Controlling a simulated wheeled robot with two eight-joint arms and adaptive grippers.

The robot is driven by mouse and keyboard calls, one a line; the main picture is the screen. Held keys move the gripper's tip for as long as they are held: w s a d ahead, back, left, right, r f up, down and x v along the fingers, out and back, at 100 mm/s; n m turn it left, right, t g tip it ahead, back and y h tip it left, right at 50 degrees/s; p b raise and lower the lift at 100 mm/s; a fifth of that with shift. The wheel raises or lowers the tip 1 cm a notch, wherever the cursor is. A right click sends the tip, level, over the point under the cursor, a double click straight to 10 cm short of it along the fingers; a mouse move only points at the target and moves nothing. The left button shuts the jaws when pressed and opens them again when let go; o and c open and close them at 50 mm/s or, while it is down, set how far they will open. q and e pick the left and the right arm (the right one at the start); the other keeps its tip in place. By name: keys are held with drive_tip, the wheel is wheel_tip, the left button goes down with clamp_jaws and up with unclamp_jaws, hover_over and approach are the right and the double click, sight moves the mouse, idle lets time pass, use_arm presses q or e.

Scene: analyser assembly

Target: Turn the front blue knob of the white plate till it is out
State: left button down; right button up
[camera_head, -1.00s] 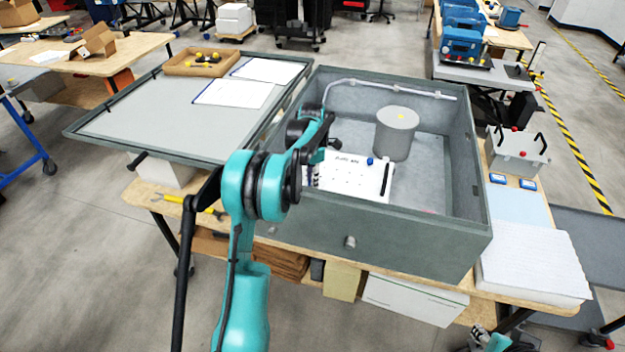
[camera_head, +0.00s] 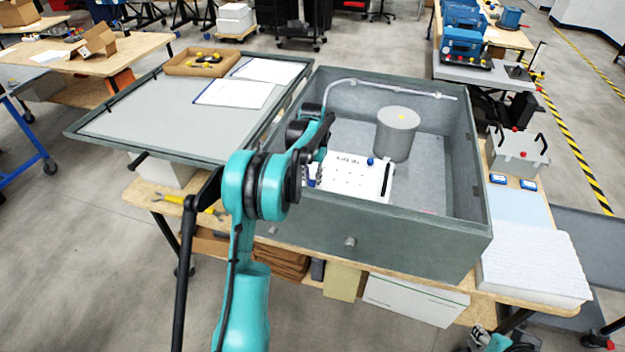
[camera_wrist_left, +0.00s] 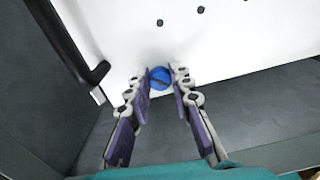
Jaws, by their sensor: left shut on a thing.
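The white plate (camera_head: 345,181) lies inside the grey box, near its front wall; it fills the top of the left wrist view (camera_wrist_left: 215,40). The front blue knob (camera_wrist_left: 159,78) sits near the plate's edge and has a dark slot across its top. My left gripper (camera_wrist_left: 166,75) is shut on this knob, one finger on each side. In the head view my left gripper (camera_head: 311,174) is over the plate's left front part and partly hides the knob. Another blue knob (camera_head: 370,161) is at the plate's back edge. My right gripper (camera_head: 490,340) shows only partly, at the bottom edge.
The box's front wall (camera_head: 375,232) stands close to the plate. A black handle (camera_head: 387,180) is on the plate's right side. A grey cylinder (camera_head: 397,135) stands behind it, and a pale pipe (camera_head: 390,88) runs along the back wall.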

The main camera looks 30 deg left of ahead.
sight(312, 181)
use_arm(q)
drive_tip(key=shift+s+f+n, duration=0.1)
drive_tip(key=shift+n, duration=0.2)
idle(0.4)
drive_tip(key=c, duration=1.3)
unclamp_jaws()
wheel_tip(312, 181, up, 12)
drive_tip(key=shift+r, duration=0.1)
